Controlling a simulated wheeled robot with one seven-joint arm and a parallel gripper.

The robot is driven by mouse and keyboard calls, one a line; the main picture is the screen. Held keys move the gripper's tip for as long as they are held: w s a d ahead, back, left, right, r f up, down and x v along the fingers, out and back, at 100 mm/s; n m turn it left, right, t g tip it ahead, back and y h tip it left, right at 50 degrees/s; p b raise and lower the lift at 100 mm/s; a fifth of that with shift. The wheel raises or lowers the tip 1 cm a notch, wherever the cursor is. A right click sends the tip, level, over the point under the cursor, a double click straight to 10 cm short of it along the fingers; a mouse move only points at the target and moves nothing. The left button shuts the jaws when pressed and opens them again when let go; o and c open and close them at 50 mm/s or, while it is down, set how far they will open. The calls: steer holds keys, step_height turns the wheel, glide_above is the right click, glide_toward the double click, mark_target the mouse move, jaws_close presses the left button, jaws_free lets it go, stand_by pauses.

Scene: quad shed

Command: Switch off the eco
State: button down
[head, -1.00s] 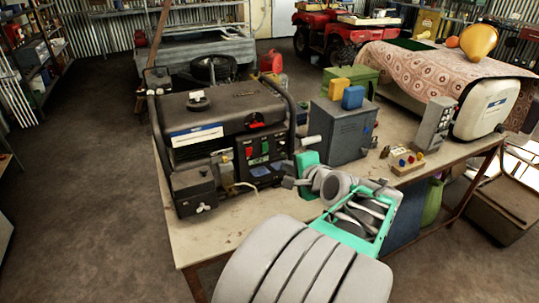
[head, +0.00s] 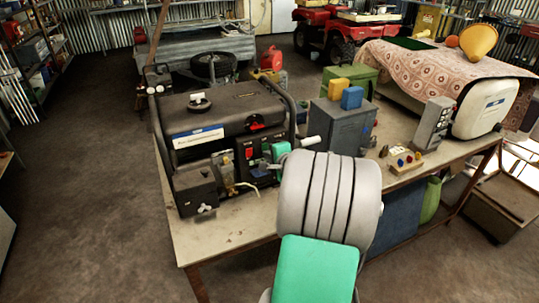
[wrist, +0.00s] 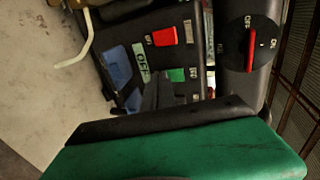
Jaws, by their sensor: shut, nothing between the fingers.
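The generator (head: 222,125) stands on the table with its dark control panel facing me. In the wrist view the panel holds a red rocker switch (wrist: 165,37), a green rocker switch (wrist: 176,75) and a plate reading OFF (wrist: 141,62). The small labels beside the rockers are too small to read, so I cannot tell which one is the eco. My gripper (wrist: 157,86) is shut and empty, its dark fingertips close to the green rocker; I cannot tell whether they touch. In the head view my gripper (head: 279,152) is at the panel's right side and hides part of it.
A red-marked rotary knob (wrist: 257,44) and blue sockets (wrist: 118,68) are near the switches. A grey metal box (head: 340,128) stands right of the generator. The front left of the table (head: 225,232) is bare.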

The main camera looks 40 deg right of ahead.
steer(key=shift+w+r+t, duration=0.2)
steer(key=shift+r+t, duration=0.1)
steer(key=shift+r, duration=0.5)
steer(key=shift+s, duration=0.1)
stand_by(0.4)
steer(key=b+v, duration=0.1)
steer(key=v, duration=1.2)
steer(key=shift+s+a, duration=0.2)
steer(key=shift+s, duration=0.2)
steer(key=shift+f, duration=0.15)
